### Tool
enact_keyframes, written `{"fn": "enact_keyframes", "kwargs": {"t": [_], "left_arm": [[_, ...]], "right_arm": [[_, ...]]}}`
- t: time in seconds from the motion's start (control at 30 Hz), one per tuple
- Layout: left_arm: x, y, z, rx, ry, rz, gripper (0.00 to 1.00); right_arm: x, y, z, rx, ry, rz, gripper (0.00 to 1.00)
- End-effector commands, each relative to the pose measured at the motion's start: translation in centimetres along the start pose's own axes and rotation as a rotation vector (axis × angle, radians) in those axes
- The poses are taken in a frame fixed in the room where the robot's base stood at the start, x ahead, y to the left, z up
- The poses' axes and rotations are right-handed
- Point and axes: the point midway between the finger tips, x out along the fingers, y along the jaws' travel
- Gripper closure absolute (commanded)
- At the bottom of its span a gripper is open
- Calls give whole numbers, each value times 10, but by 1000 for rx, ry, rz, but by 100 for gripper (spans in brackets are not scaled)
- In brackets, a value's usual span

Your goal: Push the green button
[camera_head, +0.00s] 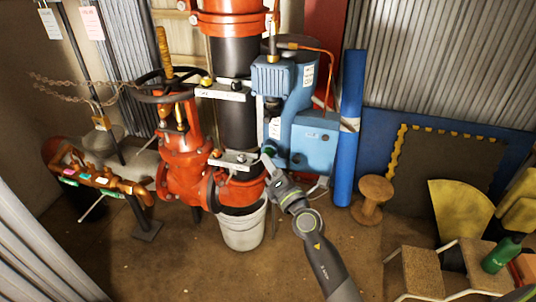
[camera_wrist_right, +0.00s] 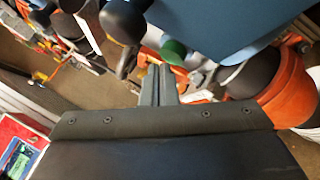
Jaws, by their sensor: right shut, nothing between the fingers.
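In the head view a small green spot, likely the same button (camera_head: 268,150), shows at the lower left of the blue pump unit (camera_head: 297,95). My right gripper (camera_head: 266,160) comes up from below and its tip is right by that spot. In the wrist view its fingers (camera_wrist_right: 158,72) are together and empty, pointing at the button. I cannot tell whether they touch it. My left gripper is not in view.
A red valve (camera_head: 182,150) with a handwheel and a black riser pipe (camera_head: 237,110) stand left of the pump. A white bucket (camera_head: 243,230) is below. A blue cylinder (camera_head: 349,125) stands right of the pump. Stools and a green bottle (camera_head: 502,254) are at the right.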

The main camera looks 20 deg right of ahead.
Motion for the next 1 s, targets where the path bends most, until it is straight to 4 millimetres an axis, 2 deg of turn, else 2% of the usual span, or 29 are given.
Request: {"fn": "enact_keyframes", "kwargs": {"t": [0.5,1.0], "left_arm": [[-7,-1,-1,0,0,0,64],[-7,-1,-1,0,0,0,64]], "right_arm": [[-35,25,-26,5,0,-1,100],[-40,29,-29,1,0,-1,100]]}}
